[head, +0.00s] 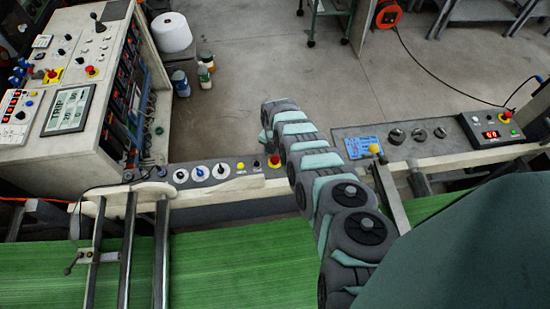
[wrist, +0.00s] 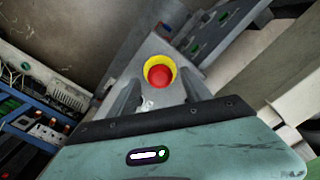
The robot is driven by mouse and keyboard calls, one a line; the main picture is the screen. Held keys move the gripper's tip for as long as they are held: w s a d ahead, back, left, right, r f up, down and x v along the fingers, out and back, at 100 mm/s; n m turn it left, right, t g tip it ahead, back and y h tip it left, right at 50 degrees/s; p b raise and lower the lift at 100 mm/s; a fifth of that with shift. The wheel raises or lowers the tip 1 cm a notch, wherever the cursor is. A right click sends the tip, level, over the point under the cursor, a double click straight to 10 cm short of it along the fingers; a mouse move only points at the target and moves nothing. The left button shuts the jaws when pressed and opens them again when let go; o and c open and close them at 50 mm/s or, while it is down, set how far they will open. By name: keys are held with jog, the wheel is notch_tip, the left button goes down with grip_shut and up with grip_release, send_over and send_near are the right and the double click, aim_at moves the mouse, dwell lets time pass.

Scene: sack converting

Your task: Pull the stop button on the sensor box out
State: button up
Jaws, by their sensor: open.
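In the wrist view, a red round stop button (wrist: 159,75) on a yellow ring sits on a grey box (wrist: 150,50). My gripper (wrist: 163,90) is open, its two dark fingers spread left and right below the button. The button shows between the fingertips, and no contact is visible. In the head view, a red button (head: 274,161) shows beside my arm on the narrow dark panel; I cannot tell for sure that it is the same one. My gripper's fingers are hidden behind my arm there.
A control console (head: 75,90) with knobs and other red buttons stands at the left. A panel with a blue plate (head: 364,147) and round knobs lies right of my arm. Green material (head: 200,265) runs below the rail. In the wrist view, blue shelving (wrist: 40,120) stands at the left.

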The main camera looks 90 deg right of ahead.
jog(key=shift+f, duration=0.35)
jog(key=shift+c, duration=0.4)
grip_shut()
dwell(0.9)
